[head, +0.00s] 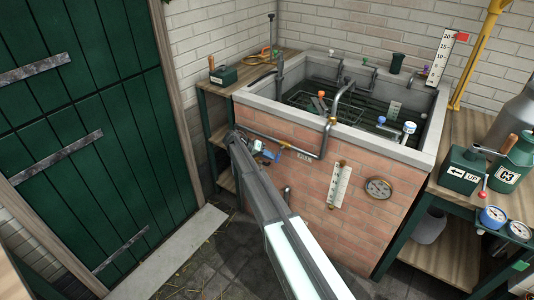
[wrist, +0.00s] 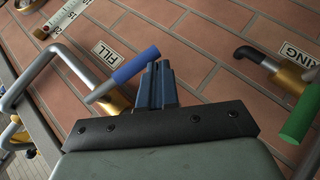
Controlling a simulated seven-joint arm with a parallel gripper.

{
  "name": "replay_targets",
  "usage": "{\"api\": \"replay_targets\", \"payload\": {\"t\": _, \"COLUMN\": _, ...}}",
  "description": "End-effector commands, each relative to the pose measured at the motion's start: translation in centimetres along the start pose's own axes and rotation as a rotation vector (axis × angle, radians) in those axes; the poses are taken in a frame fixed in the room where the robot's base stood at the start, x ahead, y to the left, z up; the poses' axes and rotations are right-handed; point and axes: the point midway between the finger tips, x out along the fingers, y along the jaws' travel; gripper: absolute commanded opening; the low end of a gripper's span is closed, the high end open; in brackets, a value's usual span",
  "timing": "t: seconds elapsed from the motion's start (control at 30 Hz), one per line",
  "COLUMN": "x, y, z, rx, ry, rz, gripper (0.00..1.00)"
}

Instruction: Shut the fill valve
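The fill valve shows in the wrist view as a brass body (wrist: 116,104) with a blue lever handle (wrist: 125,68) beside a label reading FILL (wrist: 103,50). The handle lies slanted, its upper end close against the left side of my gripper's fingers (wrist: 158,75). I cannot tell whether they touch. The fingers look closed together with nothing between them. In the head view my gripper (head: 259,147) is at the brick trough's front wall, by the blue handle (head: 273,155). My arm hides part of the wall below.
A green-handled valve (wrist: 302,116) with a brass body sits to the right in the wrist view. A grey pipe (wrist: 40,72) bends at left. The brick trough (head: 330,180) holds dark water. A gauge (head: 378,188) is on its front. A green door (head: 75,140) stands left.

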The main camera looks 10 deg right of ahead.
Motion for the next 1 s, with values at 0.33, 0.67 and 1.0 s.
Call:
{"api": "replay_targets", "payload": {"t": 0.33, "x": 1.4, "y": 0.1, "z": 1.0, "rx": 0.0, "ry": 0.0, "rz": -0.001, "gripper": 0.0}}
{"api": "replay_targets", "payload": {"t": 0.67, "x": 1.8, "y": 0.2, "z": 1.2, "rx": 0.001, "ry": 0.0, "rz": -0.001, "gripper": 0.0}}
{"api": "replay_targets", "payload": {"t": 1.0, "x": 1.9, "y": 0.2, "z": 1.2, "rx": 0.001, "ry": 0.0, "rz": -0.001, "gripper": 0.0}}
